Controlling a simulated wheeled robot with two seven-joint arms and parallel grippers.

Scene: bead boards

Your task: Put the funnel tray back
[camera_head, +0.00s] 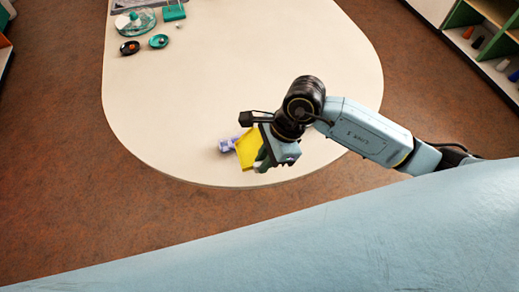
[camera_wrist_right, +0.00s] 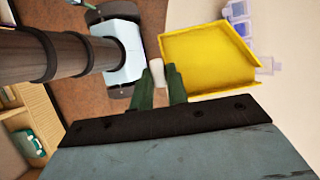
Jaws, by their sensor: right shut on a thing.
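The funnel tray (camera_head: 246,150) is yellow and shows near the front edge of the table, tilted beside my right gripper (camera_head: 264,160). In the right wrist view the yellow tray (camera_wrist_right: 205,58) appears as a shallow piece with raised walls, next to the green fingers (camera_wrist_right: 161,84). My right gripper is shut on the tray, and a small pale piece shows between the fingers. The exact grip spot is partly hidden by the fingers. My left gripper is not in view.
A lilac rack (camera_head: 228,144) stands just left of the tray. Green and dark dishes (camera_head: 158,41), a clear round container (camera_head: 134,22) and a green block (camera_head: 174,12) are at the far left. The middle of the table (camera_head: 220,80) is clear. Shelves (camera_head: 483,45) stand at the right.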

